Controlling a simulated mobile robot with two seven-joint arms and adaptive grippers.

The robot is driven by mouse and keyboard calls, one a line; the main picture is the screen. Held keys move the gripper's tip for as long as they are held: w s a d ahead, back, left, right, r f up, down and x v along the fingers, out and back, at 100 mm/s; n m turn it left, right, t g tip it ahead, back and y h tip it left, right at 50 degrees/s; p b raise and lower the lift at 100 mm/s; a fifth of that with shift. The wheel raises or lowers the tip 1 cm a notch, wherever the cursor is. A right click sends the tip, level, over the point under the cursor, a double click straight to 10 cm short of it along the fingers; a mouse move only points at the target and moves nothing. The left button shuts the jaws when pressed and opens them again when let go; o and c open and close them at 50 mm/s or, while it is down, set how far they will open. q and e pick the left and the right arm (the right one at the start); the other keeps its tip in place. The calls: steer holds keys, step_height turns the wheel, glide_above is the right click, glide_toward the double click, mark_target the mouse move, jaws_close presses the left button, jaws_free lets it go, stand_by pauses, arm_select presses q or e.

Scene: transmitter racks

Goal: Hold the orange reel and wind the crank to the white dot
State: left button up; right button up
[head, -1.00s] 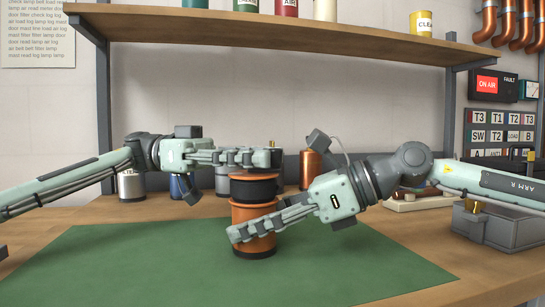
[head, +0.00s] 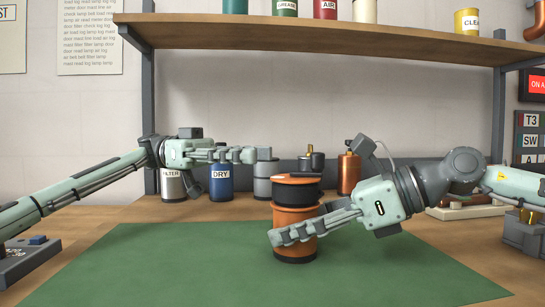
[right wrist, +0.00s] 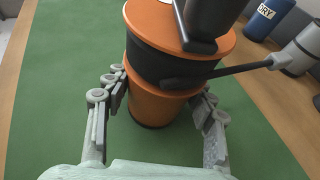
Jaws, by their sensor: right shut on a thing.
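The orange reel (head: 295,222), with a dark middle band, stands upright on the green mat (head: 190,262). It also shows in the right wrist view (right wrist: 160,105). The dark crank (head: 312,161) stands up from the reel's top; it is large at the top of the right wrist view (right wrist: 206,22). A small white mark (right wrist: 184,10) shows beside it, partly hidden. My right gripper (head: 290,233) is shut on the reel's lower part, with its fingers on either side in the right wrist view (right wrist: 160,98). My left gripper (head: 264,154) is left of the crank and apart from it; its finger opening cannot be made out.
A FILTER can (head: 172,186), a blue DRY can (head: 221,180), a grey can (head: 266,183) and a copper bottle (head: 349,172) stand along the back. A shelf (head: 320,40) spans above. The mat is clear left and in front of the reel.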

arm_select(q)
steer(key=s+d+r+n+t+h, duration=0.2)
steer(key=s+d+r+t, duration=0.15)
steer(key=r, duration=0.25)
steer(key=s+d+r+n+t+h, duration=0.2)
steer(key=d+r+t, duration=0.1)
steer(key=r+t, duration=0.2)
steer(key=n+t+y, duration=0.6)
steer(key=n+t, duration=0.2)
steer(key=t, duration=0.2)
glide_toward(323, 154)
steer(key=w+d, duration=0.1)
steer(key=w, duration=0.1)
steer(key=shift+g, duration=0.25)
steer(key=x, duration=1.1)
steer(key=shift+w+d, duration=0.25)
steer(key=shift+w, duration=0.05)
steer(key=shift+c, duration=0.4)
jaws_close()
